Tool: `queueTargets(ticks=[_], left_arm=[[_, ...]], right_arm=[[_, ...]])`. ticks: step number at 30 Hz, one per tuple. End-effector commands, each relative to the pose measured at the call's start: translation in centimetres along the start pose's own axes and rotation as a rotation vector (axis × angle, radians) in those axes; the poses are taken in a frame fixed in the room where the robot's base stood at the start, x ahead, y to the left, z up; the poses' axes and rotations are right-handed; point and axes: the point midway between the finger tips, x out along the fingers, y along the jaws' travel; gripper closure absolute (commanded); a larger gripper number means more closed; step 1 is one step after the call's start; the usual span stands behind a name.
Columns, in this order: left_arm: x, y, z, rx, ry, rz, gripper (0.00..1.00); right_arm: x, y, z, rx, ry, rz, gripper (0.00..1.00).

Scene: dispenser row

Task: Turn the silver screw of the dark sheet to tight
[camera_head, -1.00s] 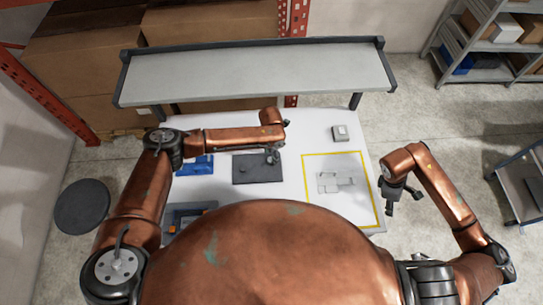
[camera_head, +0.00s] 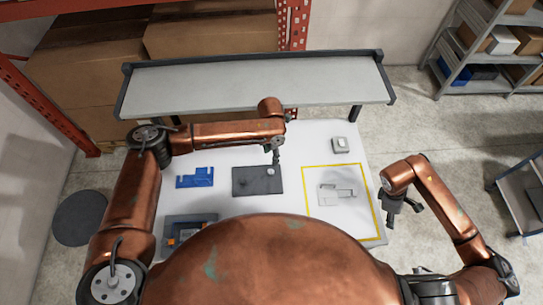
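The dark sheet (camera_head: 250,186) lies flat on the white table, near its middle. A small light spot, which looks like the silver screw (camera_head: 271,171), shows at the sheet's upper right. My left gripper (camera_head: 276,160) points down just above that spot and partly covers the area around it. I cannot tell whether it touches the screw, and its fingers are too small to tell open from shut. My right gripper (camera_head: 398,211) hangs off the table's right side, away from the sheet, and its fingers are not clear.
A blue bracket (camera_head: 195,178) lies left of the sheet. A grey-blue tray (camera_head: 188,226) sits at the front left. A yellow-outlined area (camera_head: 340,231) holds a pale metal part (camera_head: 338,191). A small grey block (camera_head: 339,144) stands behind it. A raised shelf (camera_head: 255,83) spans the back.

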Motion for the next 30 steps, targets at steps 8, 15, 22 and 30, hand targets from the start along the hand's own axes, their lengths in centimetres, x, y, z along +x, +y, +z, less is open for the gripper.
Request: queueTargets(ticks=[8,15,22,30], left_arm=[[0.16,-0.09,-0.03,-0.264,0.001,-0.001,0.61],[0.24,-0.13,0.01,-0.751,0.0,-0.002,0.61],[0.4,-0.17,-0.05,-1.228,0.001,-0.002,0.61],[0.5,-0.18,-0.08,-1.789,0.002,-0.002,0.61]], right_arm=[[0.01,-0.01,0.0,0.0,0.0,0.0,0.61],[0.01,-0.01,0.01,0.0,0.0,0.0,0.61],[0.01,-0.01,0.0,0.0,0.0,0.0,0.61],[0.0,-0.01,0.0,0.0,0.0,0.0,0.61]])
